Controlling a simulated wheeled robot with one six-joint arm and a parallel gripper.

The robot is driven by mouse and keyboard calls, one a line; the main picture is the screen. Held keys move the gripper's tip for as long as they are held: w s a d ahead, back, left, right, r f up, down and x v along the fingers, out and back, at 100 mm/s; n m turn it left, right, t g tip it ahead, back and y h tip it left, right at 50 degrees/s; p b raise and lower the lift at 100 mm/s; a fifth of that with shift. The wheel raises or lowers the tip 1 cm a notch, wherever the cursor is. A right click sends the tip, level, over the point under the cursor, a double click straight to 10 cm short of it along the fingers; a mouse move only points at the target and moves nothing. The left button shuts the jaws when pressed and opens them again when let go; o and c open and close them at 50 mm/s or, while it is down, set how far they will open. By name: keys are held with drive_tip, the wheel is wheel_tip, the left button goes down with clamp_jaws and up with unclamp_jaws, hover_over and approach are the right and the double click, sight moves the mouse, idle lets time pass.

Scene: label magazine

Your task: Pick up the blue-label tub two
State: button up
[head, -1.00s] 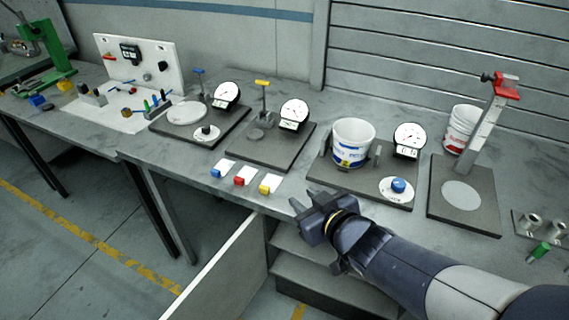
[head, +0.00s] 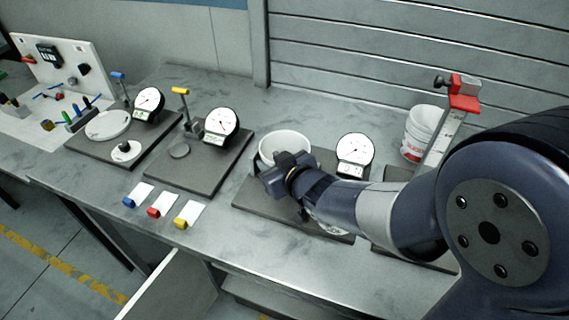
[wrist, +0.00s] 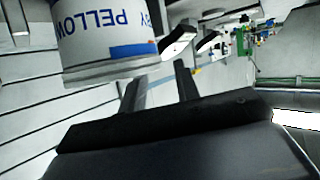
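The blue-label tub (head: 284,141) is a white bucket on a dark plate on the bench, mostly hidden behind my gripper in the head view. Its rim and part of its inside show. In the wrist view the tub (wrist: 105,32) appears upside down at the upper left, with blue lettering and a blue patch. My gripper (head: 277,177) is in front of the tub in the head view. In the wrist view its two fingers (wrist: 160,84) are apart with nothing between them. The tub is beside the fingers, and I cannot tell whether they touch it.
A round dial gauge (head: 355,155) stands right of the tub. A red-label tub (head: 419,132) stands behind a post with a red clamp (head: 464,101). Another plate with a dial (head: 221,126) is to the left. Small coloured blocks (head: 154,212) lie near the front edge.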

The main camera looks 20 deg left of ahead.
drive_tip(key=shift+x, duration=1.25)
drive_tip(key=shift+c, duration=0.5)
clamp_jaws()
